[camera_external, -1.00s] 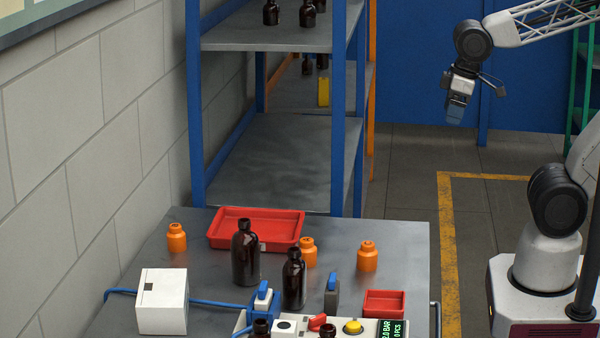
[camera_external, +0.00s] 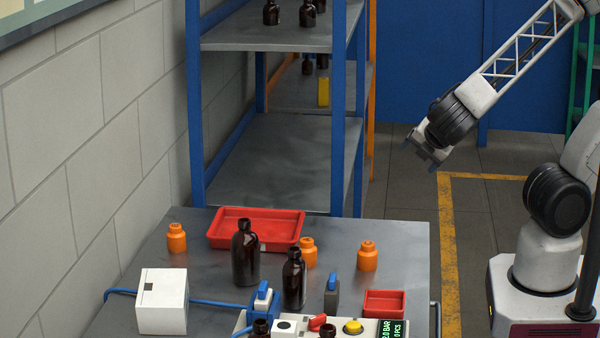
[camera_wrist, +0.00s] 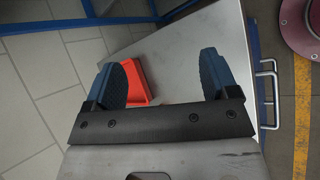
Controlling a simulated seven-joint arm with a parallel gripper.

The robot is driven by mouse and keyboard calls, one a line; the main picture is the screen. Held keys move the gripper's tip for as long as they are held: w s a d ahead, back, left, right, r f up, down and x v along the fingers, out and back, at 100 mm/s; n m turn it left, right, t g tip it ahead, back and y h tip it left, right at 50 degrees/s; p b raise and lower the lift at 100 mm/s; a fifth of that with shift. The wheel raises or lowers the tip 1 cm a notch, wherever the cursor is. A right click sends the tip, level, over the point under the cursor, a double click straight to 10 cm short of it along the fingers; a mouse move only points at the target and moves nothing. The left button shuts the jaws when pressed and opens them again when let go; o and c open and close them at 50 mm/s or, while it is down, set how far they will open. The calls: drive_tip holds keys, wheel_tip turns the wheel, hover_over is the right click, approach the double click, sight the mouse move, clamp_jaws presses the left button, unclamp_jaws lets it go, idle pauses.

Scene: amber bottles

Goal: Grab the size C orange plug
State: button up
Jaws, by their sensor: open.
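Three orange plugs stand upright on the grey table: one at the left (camera_external: 176,238), one in the middle (camera_external: 308,253) partly behind a brown bottle, and one at the right (camera_external: 367,256). They look alike, and no size letter can be read, so I cannot tell which is size C. My gripper (camera_external: 421,155) is open and empty, tilted in the air above and to the right of the table, well apart from the plugs. Its two blue fingers (camera_wrist: 163,68) are spread wide in the wrist view, where no plug is clearly visible.
Brown bottles (camera_external: 245,255) (camera_external: 294,280) stand among the plugs. A large red tray (camera_external: 215,239) lies behind them and a small red tray (camera_external: 384,292) at the right. A white box (camera_external: 163,302) and a control panel (camera_external: 368,330) occupy the front. A blue-framed shelf (camera_external: 340,110) stands behind.

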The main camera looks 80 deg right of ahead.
drive_tip(key=w+a+f+n+t+y, duration=0.1)
drive_tip(key=w+a+f+n+t, duration=0.45)
drive_tip(key=a+f+n, duration=0.4)
drive_tip(key=n+t+y, duration=0.3)
drive_tip(key=n+y, duration=0.2)
drive_tip(key=n, duration=0.6)
approach(376, 251)
drive_tip(key=x, duration=0.4)
drive_tip(key=shift+w+f, duration=0.1)
drive_tip(key=shift+f, duration=0.1)
drive_tip(key=shift+w, duration=0.2)
drive_tip(key=shift+x, duration=1.1)
drive_tip(key=shift+w+f, duration=0.1)
drive_tip(key=shift+w, duration=0.05)
drive_tip(key=shift+x, duration=2.45)
drive_tip(key=c, duration=1)
